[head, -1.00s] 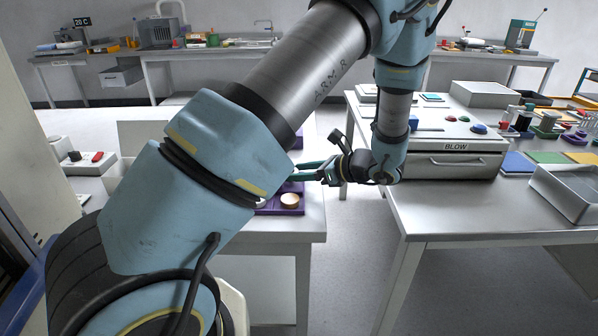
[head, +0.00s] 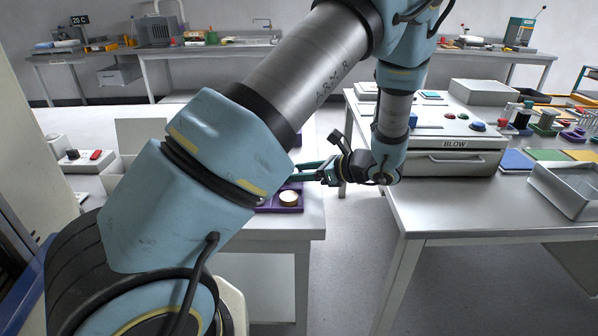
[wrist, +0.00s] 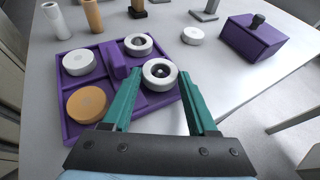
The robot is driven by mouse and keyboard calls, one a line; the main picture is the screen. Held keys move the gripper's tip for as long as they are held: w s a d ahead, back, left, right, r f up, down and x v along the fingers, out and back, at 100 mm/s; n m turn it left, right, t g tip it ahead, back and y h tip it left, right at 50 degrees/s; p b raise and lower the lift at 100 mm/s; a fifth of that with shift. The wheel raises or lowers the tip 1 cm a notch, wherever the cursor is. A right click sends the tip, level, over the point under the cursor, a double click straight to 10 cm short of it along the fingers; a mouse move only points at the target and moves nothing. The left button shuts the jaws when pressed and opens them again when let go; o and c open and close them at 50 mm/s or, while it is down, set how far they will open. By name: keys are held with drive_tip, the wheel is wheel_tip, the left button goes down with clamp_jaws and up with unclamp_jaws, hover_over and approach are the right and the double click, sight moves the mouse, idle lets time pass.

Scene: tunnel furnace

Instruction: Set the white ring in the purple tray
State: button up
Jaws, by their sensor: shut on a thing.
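The purple tray (wrist: 65,128) lies on the grey table and shows in the head view (head: 299,209), partly behind my arm. My gripper (wrist: 162,72) is shut on a white ring (wrist: 150,80) at the tray's right side in the wrist view. I cannot tell whether this ring touches the tray floor. A second white ring (wrist: 130,50) sits in the tray's far right part. A white disc (wrist: 78,62) and a tan disc (wrist: 87,103) sit in the left compartments. In the head view my gripper (head: 300,171) is just over the tray; the held ring is hidden there.
A purple box with a black knob (wrist: 252,40) and a loose white disc (wrist: 193,35) stand beyond the tray. A white cylinder (wrist: 55,20) and a tan cylinder (wrist: 93,15) stand at the far left. The BLOW machine (head: 455,160) is on the right table.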

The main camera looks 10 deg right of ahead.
drive_tip(key=shift+f, duration=0.1)
drive_tip(key=o, duration=1.5)
drive_tip(key=shift+r+p, duration=2.8)
drive_tip(key=shift+r, duration=0.8)
